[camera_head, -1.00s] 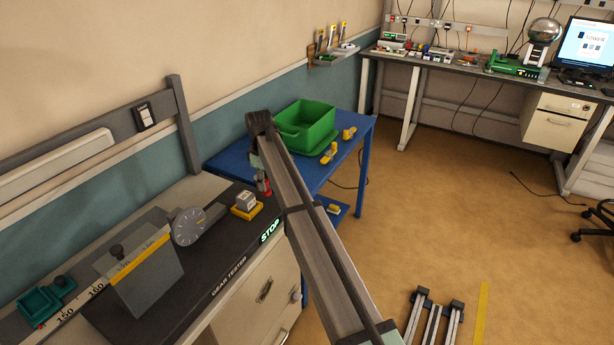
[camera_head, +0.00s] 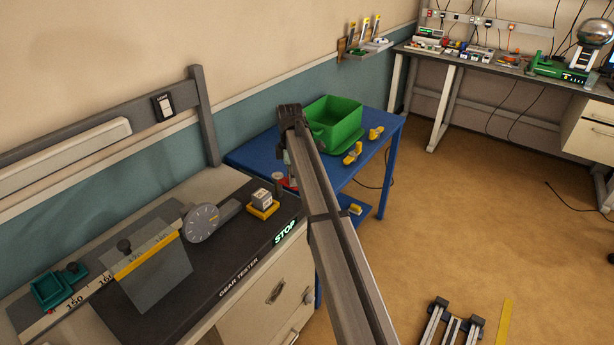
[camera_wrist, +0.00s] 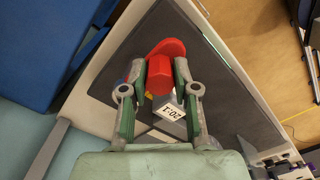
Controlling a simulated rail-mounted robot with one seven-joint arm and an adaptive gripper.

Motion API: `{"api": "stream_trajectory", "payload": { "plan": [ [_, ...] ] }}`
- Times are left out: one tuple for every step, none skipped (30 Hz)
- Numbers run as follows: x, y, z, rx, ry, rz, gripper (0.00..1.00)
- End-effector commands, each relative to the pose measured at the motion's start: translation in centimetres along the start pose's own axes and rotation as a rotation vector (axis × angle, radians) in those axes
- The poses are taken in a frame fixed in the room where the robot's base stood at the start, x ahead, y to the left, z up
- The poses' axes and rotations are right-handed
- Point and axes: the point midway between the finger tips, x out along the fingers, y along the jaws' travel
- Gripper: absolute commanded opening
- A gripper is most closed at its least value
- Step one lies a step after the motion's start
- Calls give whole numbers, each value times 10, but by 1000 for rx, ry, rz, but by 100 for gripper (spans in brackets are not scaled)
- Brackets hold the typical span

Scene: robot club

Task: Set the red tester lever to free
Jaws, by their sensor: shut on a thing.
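The red tester lever (camera_wrist: 159,75) is a red grip with a wider, flat red part behind it. In the wrist view it sits between the two fingers of my gripper (camera_wrist: 160,78), which are shut on it from both sides. In the head view only a little red (camera_head: 291,183) shows, at the far right end of the black gear tester (camera_head: 225,250); my arm hides most of the lever and gripper. The lever's position marks cannot be read.
A grey block on a yellow base (camera_head: 263,203) stands beside the lever. A dial (camera_head: 201,224) and a clear shield (camera_head: 150,275) are further left. A green bin (camera_head: 336,123) stands on the blue table (camera_head: 253,157) behind. The floor at right is mostly open.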

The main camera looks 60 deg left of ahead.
Motion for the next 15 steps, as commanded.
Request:
{"api": "stream_trajectory", "payload": {
  "plan": [
    [0, 0, -2, -8, -1, 0, 0],
    [0, 0, -2, -10, -1, 0, 0],
    [0, 0, -3, -12, -2, 0, 0],
    [0, 0, -3, -13, -2, 0, 0],
    [0, 0, -3, -13, -2, 0, 0],
    [0, 0, -3, -13, -2, 0, 0],
    [0, 0, -3, -13, -2, 0, 0],
    [0, 0, -3, -12, -2, 0, 0],
    [0, 0, -3, -12, -2, 0, 0],
    [0, 0, -3, -12, -2, 0, 0],
    [0, 1, -3, -12, -1, 0, 0],
    [0, 1, -3, -12, -1, 0, 0],
    [0, 1, -3, -12, -1, 1, 40],
    [0, 1, -3, -11, -1, 1, 51],
    [0, 1, -3, -11, -1, 1, 55]
  ]
}}
